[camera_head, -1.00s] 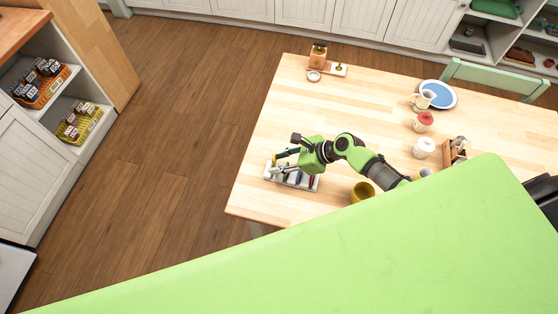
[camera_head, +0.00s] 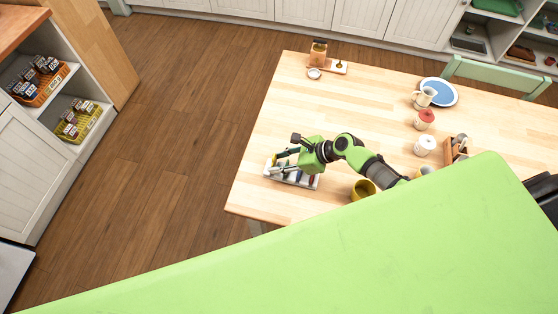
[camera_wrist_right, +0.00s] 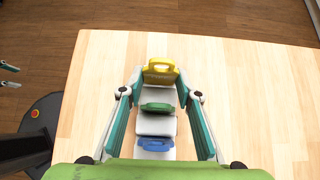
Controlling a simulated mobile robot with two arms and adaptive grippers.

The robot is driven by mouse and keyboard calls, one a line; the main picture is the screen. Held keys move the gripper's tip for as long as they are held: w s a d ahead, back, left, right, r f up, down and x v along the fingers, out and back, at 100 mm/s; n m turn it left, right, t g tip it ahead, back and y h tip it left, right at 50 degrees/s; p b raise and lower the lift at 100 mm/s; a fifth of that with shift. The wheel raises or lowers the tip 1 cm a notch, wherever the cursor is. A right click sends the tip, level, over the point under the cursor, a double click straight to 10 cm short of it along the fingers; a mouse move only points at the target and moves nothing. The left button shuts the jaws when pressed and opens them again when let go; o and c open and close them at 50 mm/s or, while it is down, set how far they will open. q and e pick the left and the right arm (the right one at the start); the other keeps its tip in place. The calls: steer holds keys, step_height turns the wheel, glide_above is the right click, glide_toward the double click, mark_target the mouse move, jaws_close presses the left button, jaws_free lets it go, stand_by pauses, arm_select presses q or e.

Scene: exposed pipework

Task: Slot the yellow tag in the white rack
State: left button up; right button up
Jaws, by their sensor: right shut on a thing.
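The white rack (camera_head: 303,184) lies on the wooden table near its left edge. It also shows in the right wrist view (camera_wrist_right: 157,125), with a green tag (camera_wrist_right: 157,108) and a blue tag (camera_wrist_right: 155,145) in it. The yellow tag (camera_wrist_right: 160,70) is at the far end of the rack, between the fingertips of my right gripper (camera_wrist_right: 160,78). This gripper is shut on it. In the head view my right gripper (camera_head: 280,161) is over the rack's left end. Whether the tag's lower edge is seated is hidden. My left gripper (camera_wrist_right: 9,76) shows small at the wrist view's left edge, fingers apart.
A yellow mug (camera_head: 362,190) stands right of the rack. Canisters (camera_head: 424,146), a jug (camera_head: 424,98) and a blue plate (camera_head: 441,92) stand farther right. A wooden stand (camera_head: 318,53) is at the back. The table between is clear.

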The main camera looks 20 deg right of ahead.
steer(key=shift+f+b, duration=0.6)
steer(key=shift+f, duration=0.4)
steer(key=o, duration=1)
steer(key=shift+d+r, duration=0.1)
steer(key=v, duration=1.1)
steer(key=shift+s+d+r, duration=0.2)
steer(key=shift+s+r, duration=0.05)
steer(key=shift+r, duration=0.05)
